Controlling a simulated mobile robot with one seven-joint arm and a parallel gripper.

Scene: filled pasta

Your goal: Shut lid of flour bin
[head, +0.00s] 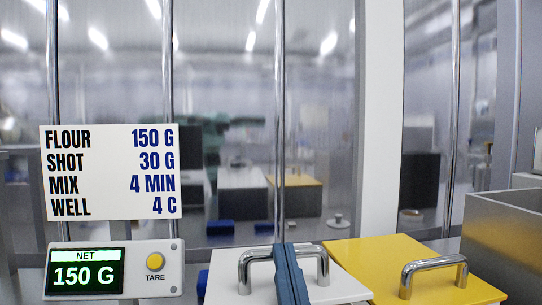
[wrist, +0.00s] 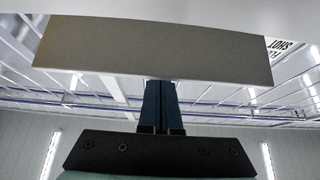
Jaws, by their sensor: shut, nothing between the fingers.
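A white lid (head: 220,284) with a chrome arched handle (head: 246,262) lies at the bottom middle of the head view. No label naming the flour bin shows on it. My gripper (head: 284,246) has dark blue fingers, pressed together and empty. They stand in front of the handle's middle in the head view and hide part of it. In the wrist view the closed fingers (wrist: 160,84) reach up to the lower edge of a wide grey bar (wrist: 150,50); I cannot tell whether they touch it. The bin body under the lid is out of view.
A yellow lid (head: 375,262) with a chrome handle (head: 434,266) lies close on the right, beside a grey metal box (head: 505,232). A scale display (head: 85,275) and a recipe sign (head: 110,172) stand left. Metal posts (head: 280,130) and a clear panel rise behind.

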